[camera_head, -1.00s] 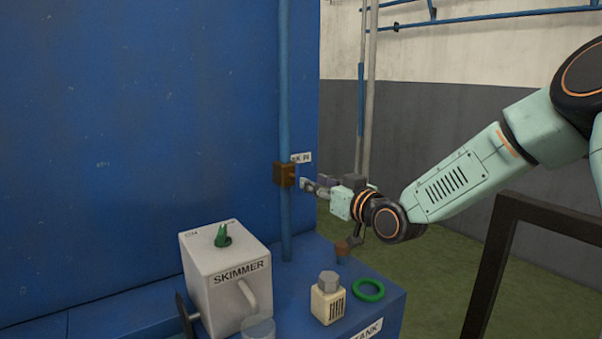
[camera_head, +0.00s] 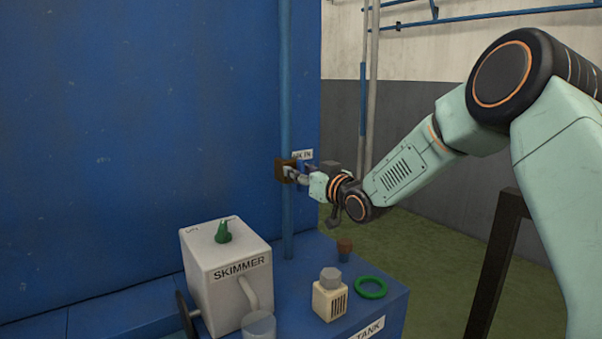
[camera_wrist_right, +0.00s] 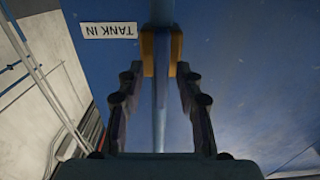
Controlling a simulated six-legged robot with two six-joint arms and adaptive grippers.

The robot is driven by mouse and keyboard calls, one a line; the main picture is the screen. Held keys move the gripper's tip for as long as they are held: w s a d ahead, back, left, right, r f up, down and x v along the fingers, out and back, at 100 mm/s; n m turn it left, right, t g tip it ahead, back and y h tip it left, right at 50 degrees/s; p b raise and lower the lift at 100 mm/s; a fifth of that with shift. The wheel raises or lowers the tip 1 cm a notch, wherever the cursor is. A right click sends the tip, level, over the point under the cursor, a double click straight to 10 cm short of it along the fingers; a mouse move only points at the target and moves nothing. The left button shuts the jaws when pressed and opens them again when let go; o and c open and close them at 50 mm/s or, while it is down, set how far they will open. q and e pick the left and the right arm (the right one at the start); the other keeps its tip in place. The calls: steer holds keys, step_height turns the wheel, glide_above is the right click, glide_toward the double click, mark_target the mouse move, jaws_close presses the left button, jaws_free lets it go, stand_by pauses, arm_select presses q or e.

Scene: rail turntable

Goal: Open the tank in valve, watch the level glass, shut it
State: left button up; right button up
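The tank in valve shows as a brown block (camera_head: 284,171) on the upright blue pipe (camera_head: 286,110), beside a small white label. In the right wrist view the label (camera_wrist_right: 108,30) reads TANK IN upside down, and the valve body (camera_wrist_right: 147,52) is orange-brown. My right gripper (camera_head: 296,172) is at the valve in the head view. In the wrist view its fingers (camera_wrist_right: 160,85) are spread apart, one each side of the valve and pipe line. I cannot tell whether they touch anything. My left gripper is not in view. I cannot make out a level glass.
A blue bench (camera_head: 300,290) stands below, carrying a grey SKIMMER box (camera_head: 225,280), a clear cylinder (camera_head: 259,326), a cream bottle (camera_head: 329,300), a green ring (camera_head: 371,287) and a brown piece (camera_head: 344,246). A dark frame (camera_head: 492,265) stands at right.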

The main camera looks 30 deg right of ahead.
steer(key=shift+s+a+r, duration=0.1)
steer(key=shift+a, duration=0.1)
steer(key=shift+c, duration=0.8)
steer(key=shift+d, duration=0.2)
jaws_close()
steer(key=n, duration=0.3)
steer(key=n+p, duration=0.1)
steer(key=n, duration=0.1)
steer(key=shift+a, duration=0.3)
steer(key=shift+o, duration=0.8)
jaws_free()
